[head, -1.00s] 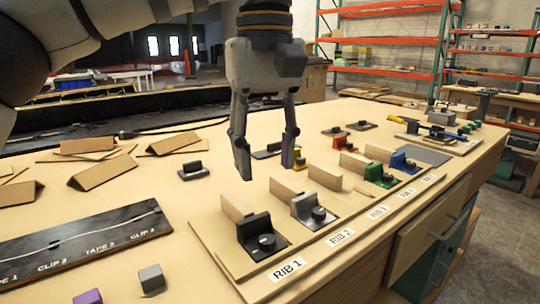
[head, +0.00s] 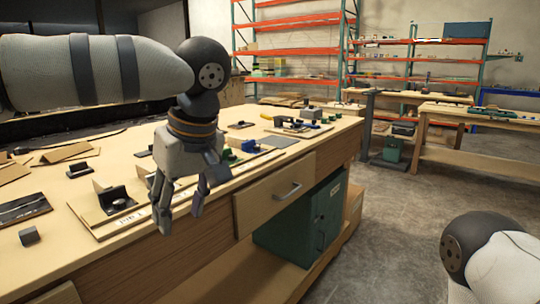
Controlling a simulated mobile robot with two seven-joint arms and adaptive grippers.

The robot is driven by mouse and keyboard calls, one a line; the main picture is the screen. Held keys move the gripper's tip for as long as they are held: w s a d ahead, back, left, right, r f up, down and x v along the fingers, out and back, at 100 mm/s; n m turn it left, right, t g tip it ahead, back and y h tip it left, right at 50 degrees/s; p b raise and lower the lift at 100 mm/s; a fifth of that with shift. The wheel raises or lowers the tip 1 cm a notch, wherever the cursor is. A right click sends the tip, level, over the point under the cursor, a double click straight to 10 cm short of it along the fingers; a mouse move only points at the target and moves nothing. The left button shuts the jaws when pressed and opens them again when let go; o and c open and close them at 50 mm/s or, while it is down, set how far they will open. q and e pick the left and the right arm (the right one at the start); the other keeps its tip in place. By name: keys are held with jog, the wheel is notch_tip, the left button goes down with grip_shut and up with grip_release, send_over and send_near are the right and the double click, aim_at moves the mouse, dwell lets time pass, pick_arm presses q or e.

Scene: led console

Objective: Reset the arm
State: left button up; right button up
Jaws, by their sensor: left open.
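My left arm comes in from the left, and my left gripper (head: 180,214) hangs pointing down in front of the workbench's front edge. Its fingers are spread apart with nothing between them. It covers part of the rib board (head: 90,214) and most of its labels. Part of my right arm shows at the lower right, but the right gripper is not in the picture.
The wooden workbench (head: 70,185) holds a grey block (head: 29,236), a black strip (head: 22,208) and cardboard pieces (head: 65,152). Below are a drawer (head: 262,203) and a green cabinet (head: 305,222). Open floor (head: 385,225) lies to the right, with shelves (head: 292,50) behind.

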pick_arm(q)
jog(key=w+a+f+m+t+y, duration=0.1)
jog(key=w+a+f+m+t, duration=0.15)
jog(key=f, duration=1.05)
jog(key=w+a+f+m+t+y, duration=0.1)
jog(key=a+f+t, duration=0.25)
jog(key=f, duration=0.85)
jog(key=s+f+m+g+h, duration=0.2)
jog(key=s+f, duration=0.5)
jog(key=s, duration=0.3)
jog(key=s+f+m+g+h, duration=0.2)
jog(key=s+f+h, duration=0.1)
jog(key=s+f, duration=0.55)
jog(key=s+a+g, duration=0.2)
jog(key=s, duration=0.7)
jog(key=s+a+m+g, duration=0.1)
jog(key=s+a+g, duration=0.1)
jog(key=s, duration=0.7)
jog(key=shift+s+r+g, duration=0.25)
jog(key=shift+r+g, duration=0.05)
jog(key=shift+g, duration=0.3)
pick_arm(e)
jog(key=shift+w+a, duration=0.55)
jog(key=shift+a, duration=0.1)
pick_arm(q)
jog(key=shift+w, duration=0.1)
